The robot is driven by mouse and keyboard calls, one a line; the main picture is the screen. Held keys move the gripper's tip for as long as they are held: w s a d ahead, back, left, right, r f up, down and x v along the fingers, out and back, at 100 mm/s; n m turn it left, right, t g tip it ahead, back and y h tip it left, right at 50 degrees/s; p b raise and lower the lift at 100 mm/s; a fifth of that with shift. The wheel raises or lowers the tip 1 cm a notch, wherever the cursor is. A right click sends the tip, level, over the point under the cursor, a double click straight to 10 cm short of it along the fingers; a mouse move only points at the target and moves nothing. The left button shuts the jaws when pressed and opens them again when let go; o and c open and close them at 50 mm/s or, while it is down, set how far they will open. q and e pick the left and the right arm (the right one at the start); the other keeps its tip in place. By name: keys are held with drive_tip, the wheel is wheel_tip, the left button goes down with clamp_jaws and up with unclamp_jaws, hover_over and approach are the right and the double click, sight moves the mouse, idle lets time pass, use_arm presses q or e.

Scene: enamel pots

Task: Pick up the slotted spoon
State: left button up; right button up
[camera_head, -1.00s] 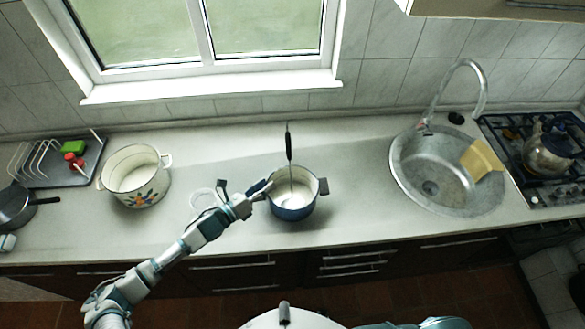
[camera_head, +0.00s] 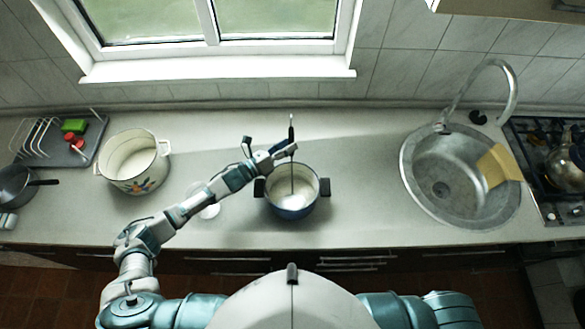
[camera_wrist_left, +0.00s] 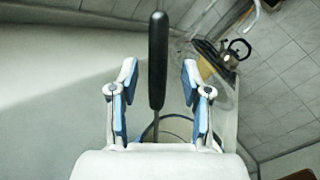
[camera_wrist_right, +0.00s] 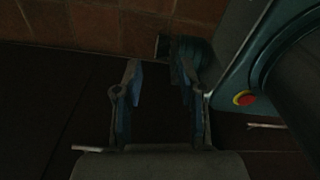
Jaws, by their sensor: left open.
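The slotted spoon (camera_head: 291,135) stands upright in a blue pot (camera_head: 295,203) with its black handle sticking up above the rim. Its lower end is inside the pot, and its bowl cannot be made out. My left gripper (camera_head: 270,148) is open beside the handle, above the pot's rear left side. In the left wrist view the black handle (camera_wrist_left: 157,60) runs between the two open fingers (camera_wrist_left: 158,80), with a gap on each side. My right gripper (camera_wrist_right: 157,85) is open and empty, low over the dark cabinet fronts and brown floor.
A flowered white pot (camera_head: 133,165) stands left on the counter, with a dish rack (camera_head: 60,145) and a dark pan (camera_head: 15,187) beyond it. A sink (camera_head: 450,190) with a tall faucet (camera_head: 510,85) is at right. Counter between pot and sink is clear.

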use_arm(q)
drive_tip(key=shift+x, duration=1.2)
drive_tip(key=shift+w+a+f, duration=0.1)
drive_tip(key=shift+w+f, duration=0.05)
drive_tip(key=shift+w, duration=0.05)
drive_tip(key=shift+c, duration=0.3)
drive_tip(key=shift+s+a, duration=0.1)
drive_tip(key=c, duration=0.8)
clamp_jaws()
use_arm(e)
drive_tip(key=shift+w+d+r, duration=0.2)
drive_tip(key=shift+w, duration=0.4)
